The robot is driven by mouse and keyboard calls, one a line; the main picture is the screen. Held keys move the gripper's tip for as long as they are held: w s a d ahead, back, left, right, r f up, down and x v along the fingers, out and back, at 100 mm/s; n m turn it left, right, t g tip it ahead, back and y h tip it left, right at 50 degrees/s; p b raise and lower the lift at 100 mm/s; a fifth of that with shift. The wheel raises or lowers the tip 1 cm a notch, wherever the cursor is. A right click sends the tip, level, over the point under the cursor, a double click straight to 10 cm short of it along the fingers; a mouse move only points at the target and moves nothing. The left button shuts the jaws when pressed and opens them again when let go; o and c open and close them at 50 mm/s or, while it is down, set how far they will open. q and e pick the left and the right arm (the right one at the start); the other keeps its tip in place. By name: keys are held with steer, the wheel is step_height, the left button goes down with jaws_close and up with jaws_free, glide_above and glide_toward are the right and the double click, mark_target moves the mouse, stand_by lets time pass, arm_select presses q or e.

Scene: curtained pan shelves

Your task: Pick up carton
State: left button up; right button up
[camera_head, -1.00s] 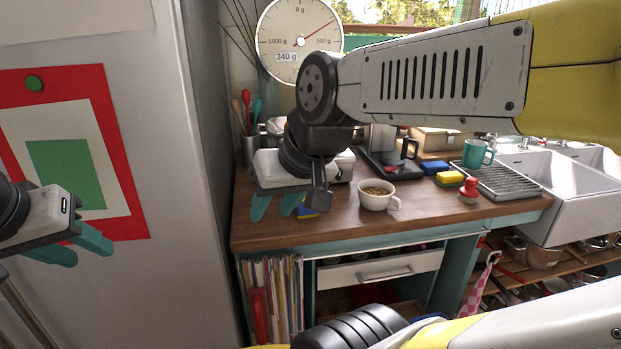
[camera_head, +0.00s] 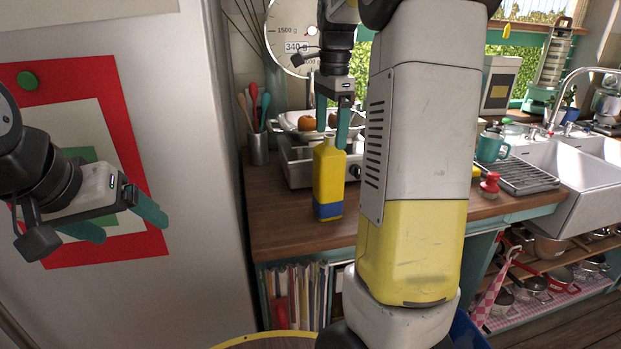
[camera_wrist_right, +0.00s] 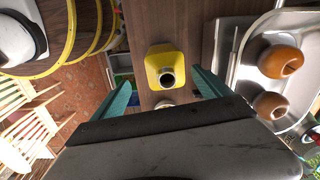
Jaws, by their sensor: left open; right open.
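The carton (camera_head: 328,182) is yellow with a blue band at its base and stands upright on the wooden counter. In the right wrist view the carton (camera_wrist_right: 155,63) is seen from above, with a round dark opening on top. My right gripper (camera_head: 332,122) points down just above the carton, with its teal fingers apart and nothing between them that I can see held. In the wrist view its fingers (camera_wrist_right: 163,92) lie to either side of the carton's near edge. My left gripper (camera_head: 128,218) is open and empty at the left, in front of the fridge.
A metal kitchen scale (camera_head: 302,165) with a tray of round brown items stands right behind the carton. A utensil pot (camera_head: 258,148) is at the back left. The fridge side (camera_head: 190,200) bounds the left. My right arm hides the counter's middle.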

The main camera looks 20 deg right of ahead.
mark_target(331, 156)
steer(key=shift+w+d+f+m, duration=0.1)
steer(key=shift+w+d+m, duration=0.1)
steer(key=shift+w+m, duration=0.15)
steer(key=shift+w+f, duration=0.1)
steer(key=shift+f, duration=0.1)
step_height(331, 156, down, 7)
steer(key=shift+w+d+f, duration=0.15)
steer(key=c, duration=1.9)
steer(key=shift+o, duration=0.2)
